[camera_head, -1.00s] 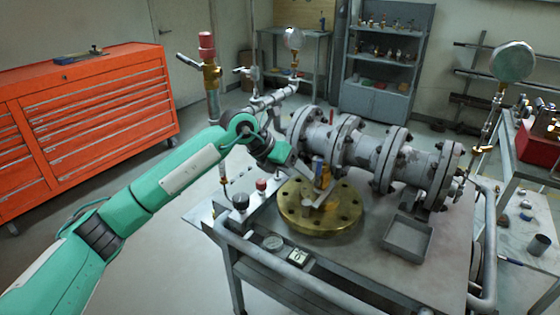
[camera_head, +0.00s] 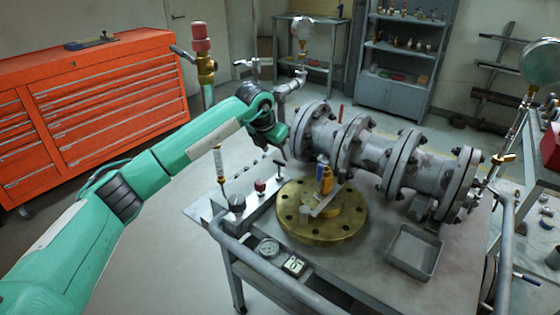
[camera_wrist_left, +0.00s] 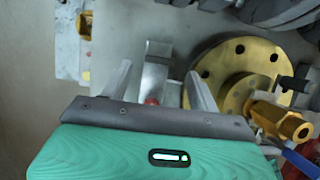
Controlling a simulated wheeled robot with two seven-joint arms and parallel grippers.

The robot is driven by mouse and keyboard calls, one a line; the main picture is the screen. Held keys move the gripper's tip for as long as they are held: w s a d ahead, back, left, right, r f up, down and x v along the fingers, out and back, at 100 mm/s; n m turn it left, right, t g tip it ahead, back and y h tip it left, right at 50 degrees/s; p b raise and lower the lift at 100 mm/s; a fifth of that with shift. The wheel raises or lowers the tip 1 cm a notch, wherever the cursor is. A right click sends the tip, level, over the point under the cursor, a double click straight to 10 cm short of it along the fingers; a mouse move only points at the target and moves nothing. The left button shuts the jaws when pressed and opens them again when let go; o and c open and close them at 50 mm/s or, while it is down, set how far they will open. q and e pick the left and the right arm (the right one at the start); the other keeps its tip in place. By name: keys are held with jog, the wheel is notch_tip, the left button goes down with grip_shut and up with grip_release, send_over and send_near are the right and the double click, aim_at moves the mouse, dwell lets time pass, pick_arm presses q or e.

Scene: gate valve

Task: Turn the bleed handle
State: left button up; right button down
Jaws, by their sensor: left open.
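A small brass valve (camera_head: 325,181) with a blue handle (camera_head: 321,162) stands upright on the round brass flange (camera_head: 291,226) on the bench. In the left wrist view, the brass valve (camera_wrist_left: 281,120) and blue handle (camera_wrist_left: 301,162) show at the lower right, partly cut off. The brass flange (camera_wrist_left: 222,58) is to the right of the fingers. My left gripper (camera_head: 287,150) is up and to the left of the blue handle, apart from it. Its fingers (camera_wrist_left: 158,72) are spread and empty; a grey plate lies behind the gap. My right gripper is not in view.
Grey flanged piping (camera_head: 407,160) runs along the bench behind the valve. A metal tray (camera_head: 413,252) sits to the right. A tube rail (camera_head: 262,262) borders the bench front.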

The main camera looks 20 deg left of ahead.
aim_at(279, 161)
pick_arm(q)
jog(key=x, duration=0.6)
jog(key=shift+f, duration=0.1)
jog(key=shift+c, duration=0.2)
jog(key=c, duration=0.9)
